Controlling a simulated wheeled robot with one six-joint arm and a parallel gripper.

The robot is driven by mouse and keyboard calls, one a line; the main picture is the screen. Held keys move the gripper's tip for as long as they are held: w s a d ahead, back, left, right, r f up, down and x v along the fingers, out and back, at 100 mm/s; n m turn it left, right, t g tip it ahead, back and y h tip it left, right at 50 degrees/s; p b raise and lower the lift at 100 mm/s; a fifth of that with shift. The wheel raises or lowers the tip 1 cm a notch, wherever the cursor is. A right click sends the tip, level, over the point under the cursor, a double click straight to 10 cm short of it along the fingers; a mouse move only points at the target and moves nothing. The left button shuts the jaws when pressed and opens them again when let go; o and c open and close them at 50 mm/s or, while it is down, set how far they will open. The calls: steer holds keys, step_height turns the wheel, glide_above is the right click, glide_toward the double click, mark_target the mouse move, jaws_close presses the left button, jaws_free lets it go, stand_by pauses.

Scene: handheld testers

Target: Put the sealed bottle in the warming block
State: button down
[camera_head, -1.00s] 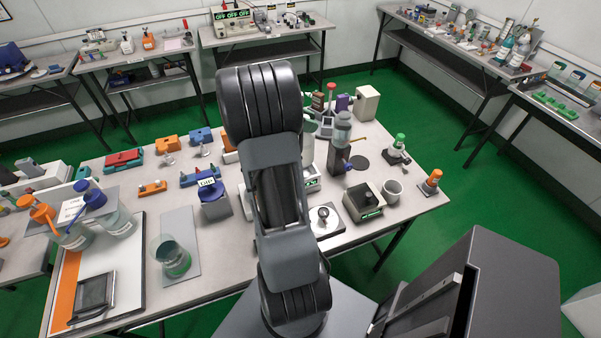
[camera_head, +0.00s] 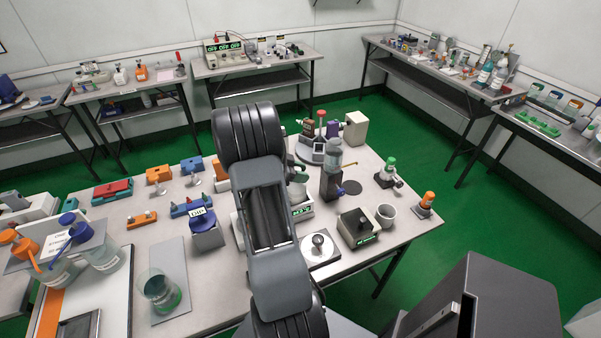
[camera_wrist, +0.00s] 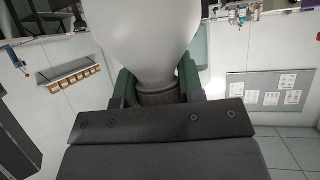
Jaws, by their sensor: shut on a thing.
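In the wrist view my gripper (camera_wrist: 157,88) is shut on the ribbed dark neck of a pale, rounded bottle (camera_wrist: 148,35). I take it for the sealed bottle; its top edge runs out of the picture. A dark box with a lit green display (camera_head: 358,228) stands at the right front of the table.
A beaker with green liquid (camera_head: 160,290) stands on a grey plate at the left. A blue-topped block (camera_head: 204,227), a white cup (camera_head: 386,215), a clear bottle on a dark stand (camera_head: 333,158) and an orange-capped item (camera_head: 426,203) crowd the table (camera_head: 135,222).

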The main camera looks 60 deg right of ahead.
steer(key=shift+f, duration=0.1)
steer(key=c, duration=0.8)
jaws_free()
steer(key=shift+o, duration=0.2)
